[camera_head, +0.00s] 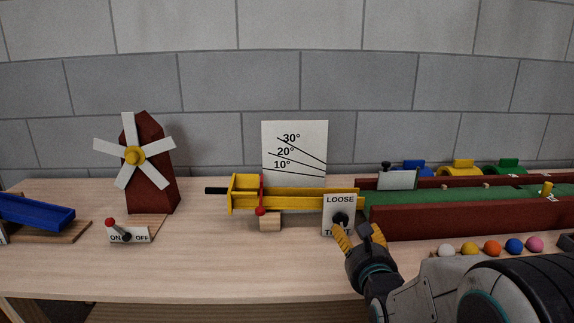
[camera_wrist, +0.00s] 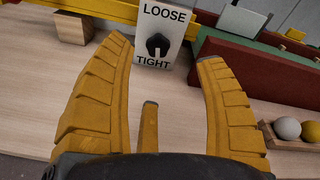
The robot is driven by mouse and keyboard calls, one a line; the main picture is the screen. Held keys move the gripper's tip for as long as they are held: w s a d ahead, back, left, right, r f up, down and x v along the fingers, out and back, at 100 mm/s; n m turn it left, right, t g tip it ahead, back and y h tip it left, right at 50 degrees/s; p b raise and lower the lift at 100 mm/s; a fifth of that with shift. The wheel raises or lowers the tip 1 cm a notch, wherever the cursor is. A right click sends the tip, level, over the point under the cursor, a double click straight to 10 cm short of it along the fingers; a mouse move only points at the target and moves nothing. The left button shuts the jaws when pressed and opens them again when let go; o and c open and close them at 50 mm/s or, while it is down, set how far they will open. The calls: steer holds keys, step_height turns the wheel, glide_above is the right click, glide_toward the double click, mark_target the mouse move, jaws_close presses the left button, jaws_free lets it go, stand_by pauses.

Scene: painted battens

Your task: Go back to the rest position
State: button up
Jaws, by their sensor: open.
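My gripper (camera_head: 359,234) is open, its yellow fingers in front of the white LOOSE/TIGHT panel (camera_head: 332,201) with a black knob. In the wrist view, the fingers of my gripper (camera_wrist: 168,50) stand wide apart with nothing between them except the view of the panel (camera_wrist: 176,17) and its black knob (camera_wrist: 157,44) beyond. The knob's pointer direction is hard to tell. In the head view, my arm reaches in from the lower right.
A yellow beam (camera_head: 300,197) on a wooden block (camera_head: 270,222) is left of the panel. A red-walled green lane (camera_head: 450,217) and several coloured balls (camera_head: 492,248) are right. A windmill (camera_head: 147,160), ON/OFF lever (camera_head: 118,230) and blue tray (camera_head: 35,212) stand left. The table front is clear.

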steer(key=s+r+n+g+p, duration=1.3)
steer(key=s+r+n+p, duration=1.6)
steer(key=p, duration=0.6)
steer(key=shift+s+r+n, duration=0.2)
steer(key=shift+s+n, duration=0.5)
steer(key=shift+s, duration=0.45)
